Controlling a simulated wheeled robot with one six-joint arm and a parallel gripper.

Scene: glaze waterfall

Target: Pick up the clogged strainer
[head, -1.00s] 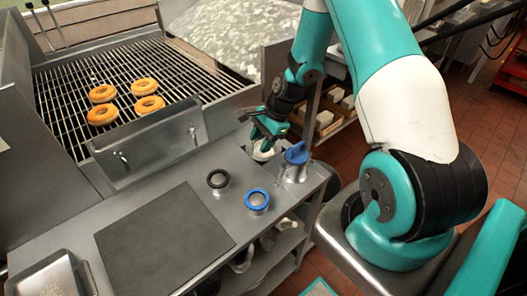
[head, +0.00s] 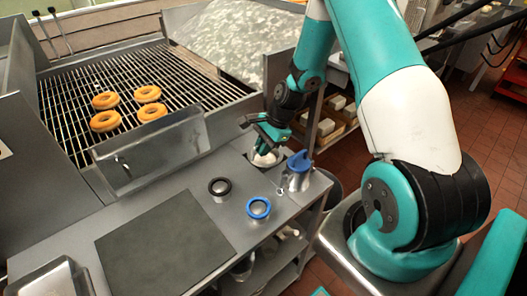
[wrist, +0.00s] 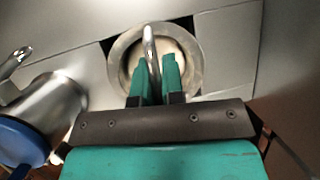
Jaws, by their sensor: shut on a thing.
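The strainer (wrist: 112,62) is a round metal-rimmed bowl with pale contents and an upright metal loop handle, seen in the wrist view. It sits at a dark square opening in the steel counter. My gripper (wrist: 153,75) is shut on the loop handle, its teal fingers on either side of it. The fingers hide part of the bowl. In the head view, my gripper (head: 262,143) is at the counter's far right corner, just over the pale strainer (head: 265,159). I cannot tell whether the strainer is lifted at all.
A metal jug with a blue top (head: 298,172) stands close on the right. A black-ringed cup (head: 220,187) and a blue-ringed cup (head: 258,208) are nearer. Several doughnuts (head: 105,100) lie on the grill rack behind. A dark mat (head: 160,245) lies front left.

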